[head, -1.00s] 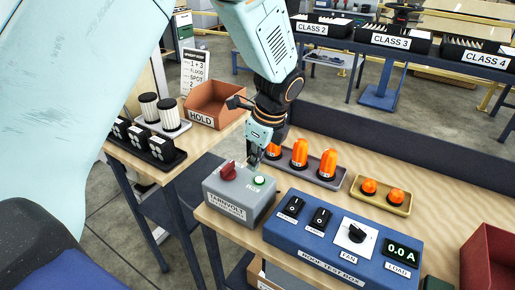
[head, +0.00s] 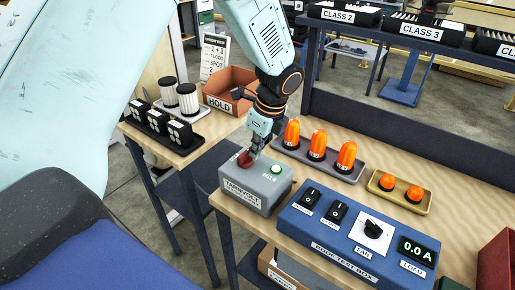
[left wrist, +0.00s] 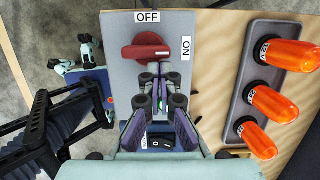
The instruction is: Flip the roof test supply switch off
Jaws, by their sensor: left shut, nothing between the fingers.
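The grey supply box (head: 258,188) stands at the table's left end, with a red rotary switch (head: 244,160) and a green lamp (head: 276,169) that looks lit. In the left wrist view the red switch (left wrist: 143,53) lies crosswise. Its white mark is at its right end, towards the ON label (left wrist: 186,48); the OFF label (left wrist: 147,17) is above it. My left gripper (head: 254,152) is shut and empty, its fingertips (left wrist: 160,70) at the lower edge of the switch's right end. I cannot tell whether they touch. My right gripper is not in view.
The blue roof test box (head: 350,232) stands right of the supply box, its display reading 0.0 A. A grey tray (head: 345,178) of orange beacons is behind, with a yellow tray (head: 398,197) beside it. The HOLD bin (head: 232,85) is on the left table.

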